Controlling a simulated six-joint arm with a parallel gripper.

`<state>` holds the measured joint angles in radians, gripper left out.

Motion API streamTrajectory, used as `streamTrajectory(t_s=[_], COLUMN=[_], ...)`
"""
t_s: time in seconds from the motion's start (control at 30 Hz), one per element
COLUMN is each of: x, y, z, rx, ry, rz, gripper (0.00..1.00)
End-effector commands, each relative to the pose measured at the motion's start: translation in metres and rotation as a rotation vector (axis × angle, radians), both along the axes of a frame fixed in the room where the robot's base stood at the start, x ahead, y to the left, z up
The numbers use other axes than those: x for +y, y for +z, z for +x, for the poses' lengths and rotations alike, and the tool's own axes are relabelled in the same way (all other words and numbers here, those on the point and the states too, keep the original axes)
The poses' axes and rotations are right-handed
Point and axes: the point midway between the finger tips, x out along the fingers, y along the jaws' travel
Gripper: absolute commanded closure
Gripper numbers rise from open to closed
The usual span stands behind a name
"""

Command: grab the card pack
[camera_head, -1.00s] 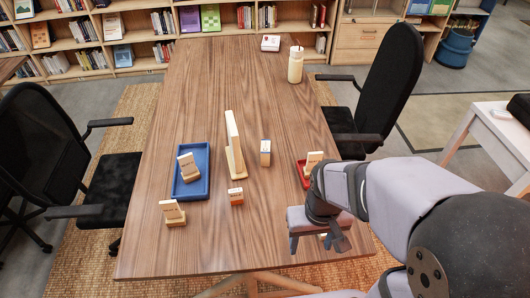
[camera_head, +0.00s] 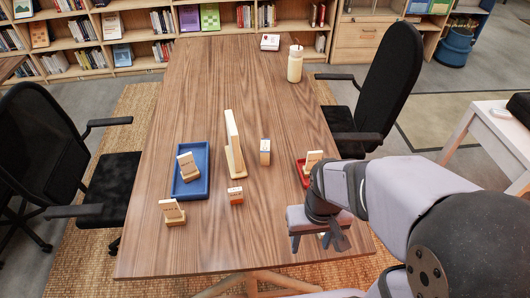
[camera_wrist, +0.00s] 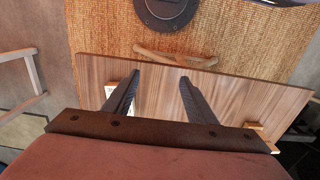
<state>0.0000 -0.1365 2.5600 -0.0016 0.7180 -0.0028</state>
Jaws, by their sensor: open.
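My gripper (camera_head: 318,240) is open over the near right part of the wooden table. In the wrist view, its two fingers (camera_wrist: 157,80) are apart with only bare wood between them. A small pale object (camera_head: 325,237) shows under the gripper, mostly hidden by it. A pale piece (camera_wrist: 109,92) also shows beside the left finger in the wrist view. Two small boxes stand left of the gripper: an orange-and-white one (camera_head: 236,196) and a blue-and-white one (camera_head: 265,152). I cannot tell which of these is the card pack.
A blue tray (camera_head: 204,187) holds a wooden card stand (camera_head: 188,166). Another stand (camera_head: 172,211) is at the near left. A red tray (camera_head: 302,172) with a stand sits beyond my arm. A bottle (camera_head: 295,66) and white box (camera_head: 270,42) are far back.

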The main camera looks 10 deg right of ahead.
Motion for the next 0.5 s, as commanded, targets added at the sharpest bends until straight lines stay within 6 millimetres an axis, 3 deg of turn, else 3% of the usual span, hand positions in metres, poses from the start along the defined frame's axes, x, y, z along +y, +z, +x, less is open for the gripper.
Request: streamTrajectory(t_s=[0.13, 0.27, 0.37, 0.5], x=[0.003, 0.013, 0.025, 0.046], y=[-0.004, -0.016, -0.030, -0.053], z=[0.010, 0.046, 0.093, 0.177], rx=[-0.022, -0.101, -0.210, -0.415], ry=[0.002, 0.005, 0.004, -0.009], rz=[0.007, 0.028, 0.052, 0.079], gripper=[0.49, 0.49, 0.49, 0.49])
